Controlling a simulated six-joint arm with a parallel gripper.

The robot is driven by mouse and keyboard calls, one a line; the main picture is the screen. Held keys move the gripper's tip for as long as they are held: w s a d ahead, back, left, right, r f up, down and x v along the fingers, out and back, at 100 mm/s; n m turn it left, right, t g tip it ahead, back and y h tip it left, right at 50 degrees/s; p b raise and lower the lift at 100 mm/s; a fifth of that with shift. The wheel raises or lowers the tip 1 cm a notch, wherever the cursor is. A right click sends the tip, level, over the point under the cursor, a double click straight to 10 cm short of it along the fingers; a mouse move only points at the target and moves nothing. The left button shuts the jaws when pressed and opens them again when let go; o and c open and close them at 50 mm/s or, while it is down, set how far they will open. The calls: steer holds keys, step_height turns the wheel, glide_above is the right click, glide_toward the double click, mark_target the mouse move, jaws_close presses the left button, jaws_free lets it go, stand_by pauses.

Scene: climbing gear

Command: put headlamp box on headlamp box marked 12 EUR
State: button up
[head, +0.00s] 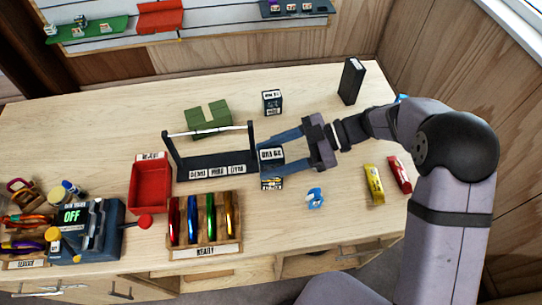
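My gripper (275,155) reaches in from the right with its blue fingers on either side of a small dark box with a white label (271,154). The fingers appear closed on this box. A second dark box with a pale label and yellowish marks (271,183) shows directly below it in the picture. The held box looks stacked on or just above it; I cannot tell whether they touch. Another dark box with white labels (272,102) stands alone farther back. The label prices are too small to read surely.
A dark rack with a raised bar (215,167) stands close left of the boxes. A red bin (151,187), a wooden tray of coloured carabiners (206,222) and a green block (208,119) are nearby. A tall black box (351,81) stands back right.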

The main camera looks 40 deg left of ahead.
steer(key=shift+r, duration=0.2)
steer(key=shift+w+d, duration=0.1)
steer(key=shift+w, duration=0.05)
steer(key=b+v, duration=0.5)
steer(key=v, duration=0.6)
steer(key=shift+d+r, duration=0.25)
steer(key=shift+w, duration=0.15)
steer(key=d+f+m+t+h, duration=0.1)
steer(key=d+f+m, duration=0.2)
steer(key=d+m, duration=0.2)
steer(key=s+d+f+m+t+h, duration=0.1)
steer(key=d+f+m+t+h, duration=0.1)
steer(key=d+m, duration=0.3)
steer(key=s+d+f+m+t+h, duration=0.1)
steer(key=d+f+m+t, duration=0.1)
steer(key=d, duration=0.4)
steer(key=shift+s+d+f+m+h, duration=0.15)
steer(key=shift+f+m+h, duration=0.15)
steer(key=shift+f+m, duration=0.85)
steer(key=s+d+f+m+t+h, duration=0.2)
steer(key=d+m, duration=0.4)
steer(key=d, duration=0.2)
steer(key=s+d+f+m+t+h, duration=0.2)
steer(key=s+d+m+h, duration=0.1)
steer(key=d+m, duration=0.3)
steer(key=shift+s+d+f+m+t, duration=0.2)
steer(key=shift+d+f+m+t, duration=0.15)
steer(key=shift+d, duration=0.6)
